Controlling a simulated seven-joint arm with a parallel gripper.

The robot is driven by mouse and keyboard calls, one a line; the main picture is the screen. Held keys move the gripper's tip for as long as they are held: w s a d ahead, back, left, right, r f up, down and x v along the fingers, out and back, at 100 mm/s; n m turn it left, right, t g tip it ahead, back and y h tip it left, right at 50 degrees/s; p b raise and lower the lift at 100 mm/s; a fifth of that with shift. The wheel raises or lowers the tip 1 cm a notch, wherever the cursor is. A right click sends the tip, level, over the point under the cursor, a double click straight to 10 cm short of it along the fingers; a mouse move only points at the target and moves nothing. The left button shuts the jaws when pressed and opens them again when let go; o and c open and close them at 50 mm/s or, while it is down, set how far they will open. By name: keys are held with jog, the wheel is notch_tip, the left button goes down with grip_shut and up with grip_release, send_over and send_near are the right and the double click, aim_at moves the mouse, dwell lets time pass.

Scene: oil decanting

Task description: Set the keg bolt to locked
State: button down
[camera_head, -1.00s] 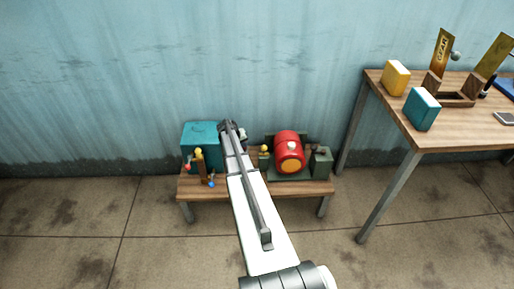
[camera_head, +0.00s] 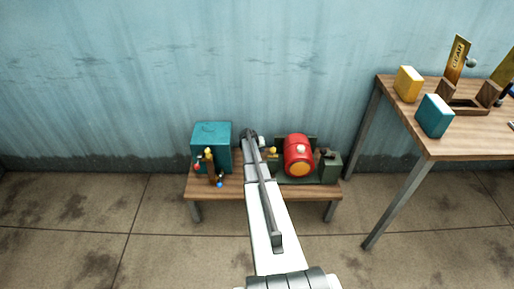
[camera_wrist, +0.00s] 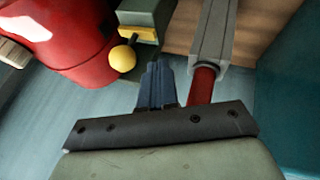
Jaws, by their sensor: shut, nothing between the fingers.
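The red keg (camera_head: 298,152) lies on a green stand on the low bench, its orange end facing me. A small yellow knob (camera_head: 272,151) shows at its left side. In the wrist view the keg (camera_wrist: 75,35) is at the upper left. The round yellow knob (camera_wrist: 123,59) sits by a green block with a yellow piece (camera_wrist: 140,34), probably the bolt. My gripper (camera_wrist: 156,68) is shut and empty, its fingertips just right of and below the knob, apparently apart from it. In the head view my arm hides the fingertips. The bolt's setting cannot be told.
A teal box (camera_head: 212,145) with small coloured knobs is left on the bench (camera_head: 230,190). A green-grey block (camera_head: 330,167) is right of the keg. A taller table (camera_head: 475,145) stands at right.

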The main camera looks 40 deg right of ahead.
aim_at(274, 149)
jog(key=shift+s+d+f, duration=0.2)
jog(key=shift+s+d, duration=0.7)
jog(key=shift+d, duration=0.3)
jog(key=shift+s+d, duration=1.4)
jog(key=w+a+r, duration=0.2)
jog(key=a+r, duration=0.7)
jog(key=shift+a+r, duration=0.1)
